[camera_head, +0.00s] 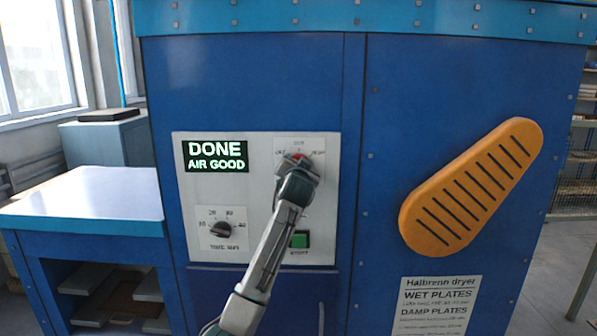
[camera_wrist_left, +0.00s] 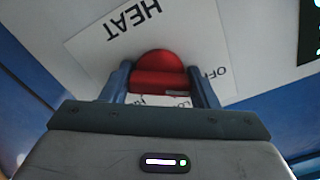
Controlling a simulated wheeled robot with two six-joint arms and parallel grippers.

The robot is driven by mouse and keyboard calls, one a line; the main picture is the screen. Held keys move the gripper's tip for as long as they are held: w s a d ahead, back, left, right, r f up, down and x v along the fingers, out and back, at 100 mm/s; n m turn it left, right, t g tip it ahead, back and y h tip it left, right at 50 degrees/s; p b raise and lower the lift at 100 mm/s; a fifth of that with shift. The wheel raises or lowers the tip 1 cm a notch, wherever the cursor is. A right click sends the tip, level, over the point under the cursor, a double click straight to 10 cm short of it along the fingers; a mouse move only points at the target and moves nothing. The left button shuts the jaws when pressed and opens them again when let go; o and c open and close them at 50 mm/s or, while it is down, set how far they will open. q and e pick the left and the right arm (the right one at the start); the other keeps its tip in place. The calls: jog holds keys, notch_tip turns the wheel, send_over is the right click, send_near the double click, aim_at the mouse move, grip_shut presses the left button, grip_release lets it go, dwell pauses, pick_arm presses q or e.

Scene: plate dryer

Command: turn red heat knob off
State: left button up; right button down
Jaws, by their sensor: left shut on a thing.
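The red heat knob (camera_wrist_left: 158,73) sits on a white plate marked HEAT and OFF in the left wrist view. In the head view only a small part of the knob (camera_head: 297,156) shows above my gripper. My left gripper (camera_wrist_left: 160,85) has its two fingers on either side of the knob and is shut on it. In the head view my left gripper (camera_head: 298,172) covers most of the knob and its plate. Where the knob points is hard to tell. My right gripper is not in view.
The white panel (camera_head: 245,190) on the blue dryer carries a lit display (camera_head: 215,156) reading DONE AIR GOOD, a black time knob (camera_head: 221,229) and a green start button (camera_head: 299,241). An orange slotted guard (camera_head: 470,188) is on the right. A blue-edged table (camera_head: 85,195) stands left.

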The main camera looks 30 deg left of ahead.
pick_arm(q)
jog(key=shift+f, duration=0.15)
dwell(0.4)
jog(key=o, duration=1)
jog(key=b+v, duration=0.3)
jog(key=v, duration=0.8)
jog(key=shift+a, duration=0.1)
